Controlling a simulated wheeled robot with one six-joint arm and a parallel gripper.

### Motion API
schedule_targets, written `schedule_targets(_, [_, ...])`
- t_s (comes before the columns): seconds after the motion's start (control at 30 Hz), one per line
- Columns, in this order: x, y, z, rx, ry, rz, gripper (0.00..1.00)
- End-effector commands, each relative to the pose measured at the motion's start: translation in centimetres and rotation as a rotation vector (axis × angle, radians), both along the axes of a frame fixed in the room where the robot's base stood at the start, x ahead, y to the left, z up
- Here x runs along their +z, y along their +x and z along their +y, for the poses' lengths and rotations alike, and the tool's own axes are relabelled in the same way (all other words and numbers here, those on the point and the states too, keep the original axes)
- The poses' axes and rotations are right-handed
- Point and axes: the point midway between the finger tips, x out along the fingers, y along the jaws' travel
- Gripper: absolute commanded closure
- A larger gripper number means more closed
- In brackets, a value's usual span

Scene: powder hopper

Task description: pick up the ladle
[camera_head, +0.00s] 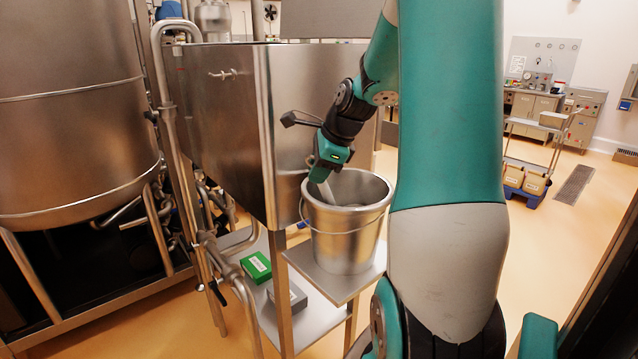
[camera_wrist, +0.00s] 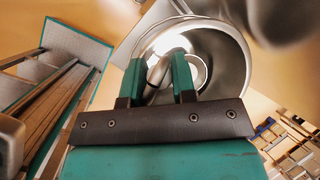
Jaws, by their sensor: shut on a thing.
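A metal bucket (camera_head: 345,240) stands upright on a small metal shelf beside the hopper. The ladle (camera_head: 327,192) shows as a pale handle leaning inside the bucket's mouth; its lower end is hard to make out. My gripper (camera_head: 320,176) is at the bucket's left rim, pointing down, shut on the ladle's handle. In the wrist view the two green fingers of my gripper (camera_wrist: 157,74) have the ladle's handle (camera_wrist: 158,68) between them, with the open bucket (camera_wrist: 236,62) behind.
The steel hopper (camera_head: 225,120) stands close to the left of the bucket, with pipes beside it. A green box (camera_head: 256,267) and a grey box (camera_head: 291,296) lie on the lower shelf. A trolley (camera_head: 535,150) stands at the back right, with open floor before it.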

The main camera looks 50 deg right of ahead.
Motion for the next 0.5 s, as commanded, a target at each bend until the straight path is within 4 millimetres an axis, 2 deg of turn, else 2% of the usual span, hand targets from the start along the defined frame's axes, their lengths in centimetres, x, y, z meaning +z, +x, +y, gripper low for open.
schedule_targets(0.5, [11.8, 0.0, -0.1, 0.001, -0.006, -0.005, 1.0])
